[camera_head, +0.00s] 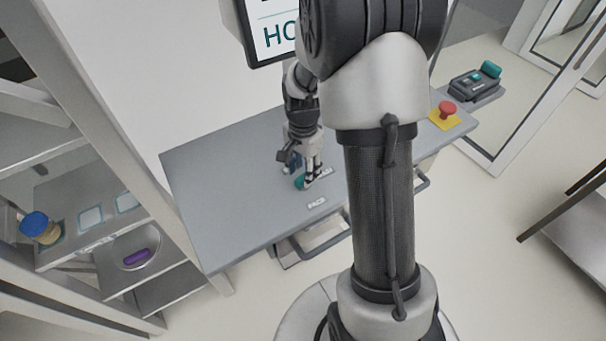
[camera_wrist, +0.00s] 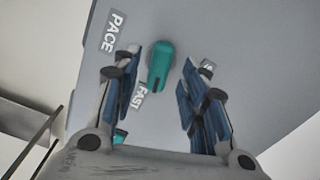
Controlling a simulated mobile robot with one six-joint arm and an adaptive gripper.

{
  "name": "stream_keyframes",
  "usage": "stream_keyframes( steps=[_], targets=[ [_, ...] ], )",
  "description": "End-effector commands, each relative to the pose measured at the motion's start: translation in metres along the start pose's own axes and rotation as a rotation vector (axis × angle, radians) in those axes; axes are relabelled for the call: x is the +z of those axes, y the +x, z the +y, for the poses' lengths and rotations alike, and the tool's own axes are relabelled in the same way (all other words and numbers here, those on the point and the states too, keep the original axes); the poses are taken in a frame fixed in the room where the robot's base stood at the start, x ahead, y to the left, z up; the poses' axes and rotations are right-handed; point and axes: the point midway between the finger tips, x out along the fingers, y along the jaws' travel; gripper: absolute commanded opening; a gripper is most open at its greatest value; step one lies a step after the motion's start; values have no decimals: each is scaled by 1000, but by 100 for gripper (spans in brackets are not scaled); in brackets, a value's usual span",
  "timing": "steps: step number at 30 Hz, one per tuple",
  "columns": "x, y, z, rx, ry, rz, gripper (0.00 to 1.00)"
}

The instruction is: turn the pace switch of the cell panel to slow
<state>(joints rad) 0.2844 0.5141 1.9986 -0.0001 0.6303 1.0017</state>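The pace switch is a teal elongated knob (camera_wrist: 160,66) on the grey panel. In the wrist view its narrow end with a dark mark points down, close to the FAST label (camera_wrist: 138,95). The PACE label (camera_wrist: 113,33) is left of it. Another label (camera_wrist: 207,68) on the right is partly hidden by a finger and unreadable. My gripper (camera_wrist: 160,60) is open, with blue-padded fingers on either side of the knob and visible gaps to it. In the head view my gripper (camera_head: 305,172) is down at the panel (camera_head: 220,190), over the teal knob (camera_head: 299,183).
A red button on a yellow base (camera_head: 446,113) sits at the panel's right end. A dark device with a teal part (camera_head: 475,83) is beyond it. A screen (camera_head: 272,35) stands behind. Shelves (camera_head: 90,200) at left hold a blue-lidded jar (camera_head: 40,228) and a purple item (camera_head: 136,257).

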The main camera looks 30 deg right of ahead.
Motion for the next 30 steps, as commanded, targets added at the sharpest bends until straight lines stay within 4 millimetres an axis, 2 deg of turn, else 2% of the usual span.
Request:
stream_keyframes(
  steps=[3,6,15,30],
  targets=[
    [0,13,0,1,0,-1,40],
    [0,17,0,-1,0,1,40],
    [0,18,0,-2,0,1,39],
    [0,18,0,-1,0,1,6]
  ],
)
